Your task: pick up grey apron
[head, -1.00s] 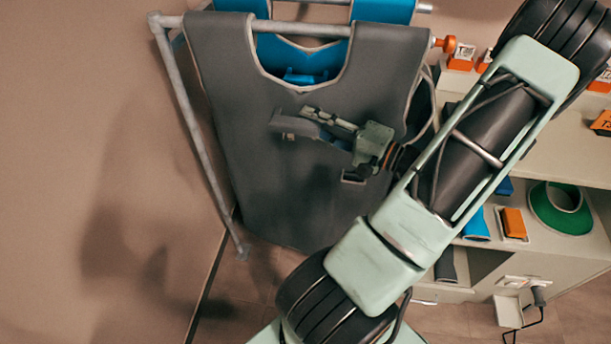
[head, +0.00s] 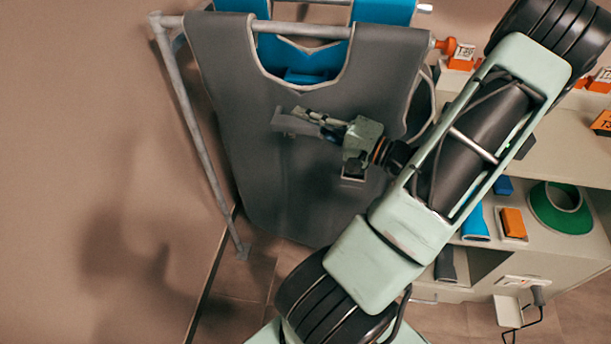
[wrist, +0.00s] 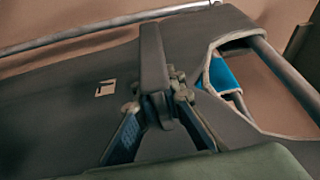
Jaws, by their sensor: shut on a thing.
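The grey apron (head: 310,200) hangs by its shoulder straps from a metal rack at the upper middle of the head view, its front panel hanging down. It also fills much of the wrist view (wrist: 60,120). My gripper (head: 292,122) lies across the apron's front, below the neck opening. In the wrist view my gripper (wrist: 155,65) is shut, with grey material around its fingers. The exact pinch of cloth between the fingertips is hidden.
A blue apron (head: 385,12) hangs behind the grey one on the same rack (head: 185,100). At right, shelves hold orange blocks (head: 513,222) and a green ring-shaped item (head: 560,207). A wall (head: 70,150) is close on the left.

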